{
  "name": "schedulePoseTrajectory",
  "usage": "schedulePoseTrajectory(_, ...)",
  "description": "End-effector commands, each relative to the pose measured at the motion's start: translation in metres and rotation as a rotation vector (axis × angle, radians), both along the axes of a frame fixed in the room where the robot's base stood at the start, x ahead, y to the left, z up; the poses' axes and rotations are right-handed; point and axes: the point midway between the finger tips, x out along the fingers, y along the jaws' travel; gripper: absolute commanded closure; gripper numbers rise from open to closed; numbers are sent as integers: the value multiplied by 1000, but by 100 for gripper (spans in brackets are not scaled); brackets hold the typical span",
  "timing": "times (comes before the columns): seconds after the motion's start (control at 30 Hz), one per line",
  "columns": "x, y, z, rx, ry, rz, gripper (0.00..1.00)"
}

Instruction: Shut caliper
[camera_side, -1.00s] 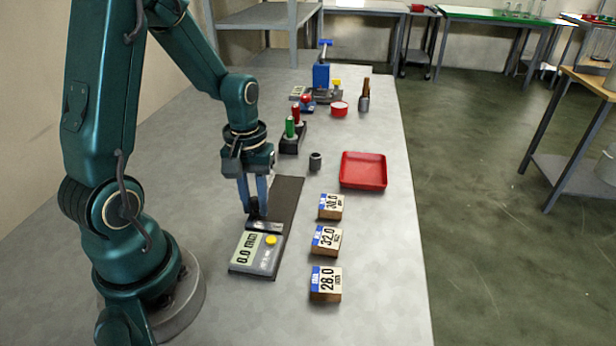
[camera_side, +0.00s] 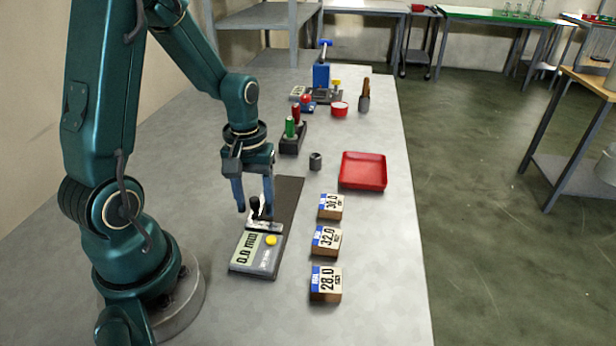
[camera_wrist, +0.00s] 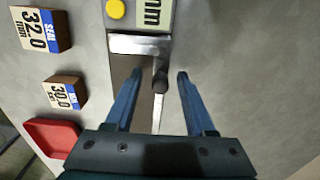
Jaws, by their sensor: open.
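The caliper (camera_side: 257,254) lies on the bench with its grey display body toward the front, a yellow button, and a readout that looks like 0.0 mm. Its metal jaw (camera_side: 264,226) sits at the far end of the display, on a dark strip (camera_side: 287,196). A small black knob (camera_wrist: 160,82) stands up by the jaw. My gripper (camera_side: 254,206) is open just above the strip, its blue fingers apart on either side of the knob. In the wrist view the knob and a pale bar lie between the fingers, with gaps on both sides.
Three labelled blocks, 30.0 (camera_side: 330,207), 32.0 (camera_side: 326,241) and 28.0 (camera_side: 325,284), stand right of the caliper. A red tray (camera_side: 363,171) and a small grey cylinder (camera_side: 315,161) are farther back. A dark rack (camera_side: 292,139) holds green and red pieces.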

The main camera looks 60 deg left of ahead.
Motion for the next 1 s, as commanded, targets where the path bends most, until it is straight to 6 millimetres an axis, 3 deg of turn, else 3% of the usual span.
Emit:
schedulePoseTrajectory(0.43, 0, 0, 2, 0, 0, 0, 45)
schedulePoseTrajectory(1.0, 0, 0, 44, 1, -1, 0, 45)
